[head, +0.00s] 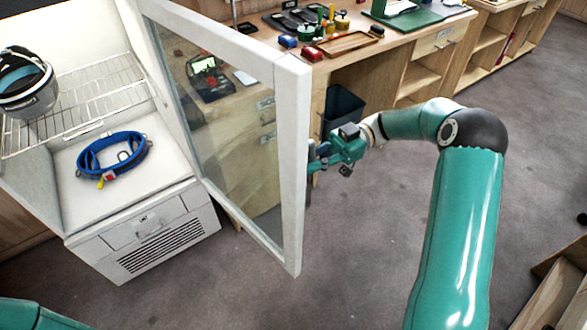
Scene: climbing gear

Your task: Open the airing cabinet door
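The white airing cabinet (88,245) stands at the left, and its inside is in view. Its glass-paned door (293,170) with a white frame stands swung wide out toward the right. My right gripper (318,160) is at the outer side of the door's free edge, partly hidden behind the frame. I cannot see its fingertips clearly, nor whether they hold a handle. A small part of my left arm shows at the bottom left; the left gripper is out of view.
A helmet (27,85) sits on the cabinet's wire rack (95,85), and a blue harness (112,155) lies on its floor. A wooden workbench (385,52) with small items stands behind the door, with a dark bin (343,108) below. The grey carpet (365,235) right of the door is clear.

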